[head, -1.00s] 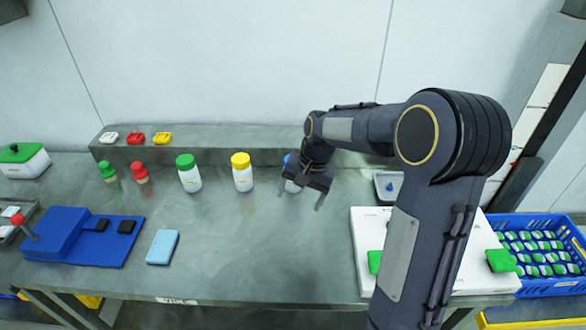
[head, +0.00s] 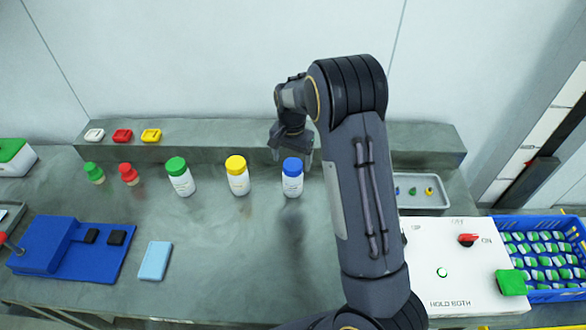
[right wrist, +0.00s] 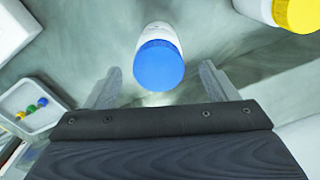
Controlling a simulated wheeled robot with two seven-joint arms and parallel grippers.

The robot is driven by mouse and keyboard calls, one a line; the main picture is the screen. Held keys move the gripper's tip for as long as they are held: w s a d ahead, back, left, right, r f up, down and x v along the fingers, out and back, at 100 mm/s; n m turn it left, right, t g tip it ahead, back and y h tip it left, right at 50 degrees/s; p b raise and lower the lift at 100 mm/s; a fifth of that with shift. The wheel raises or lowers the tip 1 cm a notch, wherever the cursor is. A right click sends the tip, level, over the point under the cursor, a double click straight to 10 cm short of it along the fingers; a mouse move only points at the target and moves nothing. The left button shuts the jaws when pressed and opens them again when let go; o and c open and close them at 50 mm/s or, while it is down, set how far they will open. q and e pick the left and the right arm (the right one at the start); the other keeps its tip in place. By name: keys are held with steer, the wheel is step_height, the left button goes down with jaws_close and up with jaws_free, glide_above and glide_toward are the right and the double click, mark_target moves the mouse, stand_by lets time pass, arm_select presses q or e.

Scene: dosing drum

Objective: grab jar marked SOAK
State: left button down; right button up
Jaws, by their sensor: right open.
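Three white jars stand upright in a row on the grey bench: one with a green lid (head: 180,178), one with a yellow lid (head: 238,176), one with a blue lid (head: 292,178). Their label writing is too small to read, so I cannot tell which is marked SOAK. My right gripper (head: 291,152) is open and empty, just behind the blue-lidded jar. In the right wrist view the blue lid (right wrist: 159,66) lies between the two spread fingertips, with clear gaps on both sides. The yellow-lidded jar (right wrist: 292,12) shows at the top right there. My left gripper is out of view.
Green (head: 93,173) and red (head: 129,174) stoppers stand left of the jars. A blue fixture (head: 65,250) and light-blue block (head: 155,260) lie in front. A grey tray (head: 425,203), white control box (head: 450,265) and blue crate (head: 545,250) are right. A raised ledge runs behind.

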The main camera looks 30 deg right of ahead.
mark_target(292, 163)
steer(key=shift+w+d+f, duration=0.15)
steer(key=shift+w, duration=0.1)
steer(key=shift+w+d+f, duration=0.1)
steer(key=shift+f, duration=0.2)
steer(key=shift+s+f, duration=0.2)
steer(key=shift+f, duration=0.9)
step_height(292, 163, down, 5)
steer(key=shift+s+r+b, duration=0.1)
steer(key=shift+s+b, duration=0.05)
steer(key=shift+b, duration=1.05)
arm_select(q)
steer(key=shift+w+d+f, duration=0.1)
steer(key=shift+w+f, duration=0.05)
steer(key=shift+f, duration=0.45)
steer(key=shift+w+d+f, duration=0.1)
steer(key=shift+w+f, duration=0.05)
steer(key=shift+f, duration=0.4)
arm_select(e)
steer(key=c, duration=1.1)
steer(key=shift+r, duration=0.1)
